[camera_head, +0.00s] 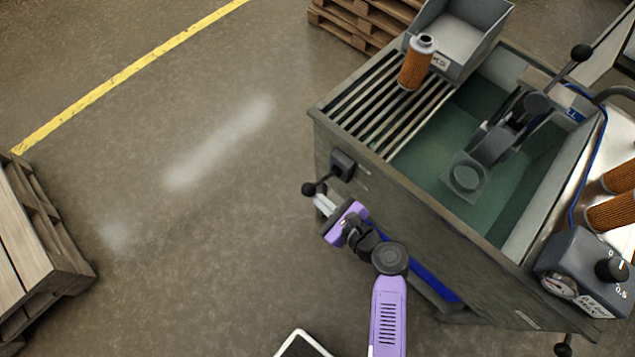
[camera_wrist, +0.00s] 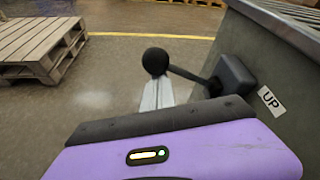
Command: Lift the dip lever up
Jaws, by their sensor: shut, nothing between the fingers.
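The dip lever is a short dark arm with a black ball knob (camera_head: 309,189) on the near left side of the wash tank (camera_head: 420,205). Its pivot box (camera_head: 342,163) is fixed to the tank wall. In the wrist view the knob (camera_wrist: 155,61) stands just past my fingertips, and the lever arm (camera_wrist: 190,74) runs right and slightly down to the pivot box. An "UP" label (camera_wrist: 271,100) is beside the box. My gripper (camera_head: 321,203) is shut and empty, its fingertips right at the knob, seemingly beneath it. I cannot tell whether they touch.
An orange filter cartridge (camera_head: 416,62) stands on the slatted rack (camera_head: 385,105) by a grey bin (camera_head: 465,40). A control box (camera_head: 585,272) is at the tank's right end. A pallet (camera_head: 35,235) is at left. The floor between is clear.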

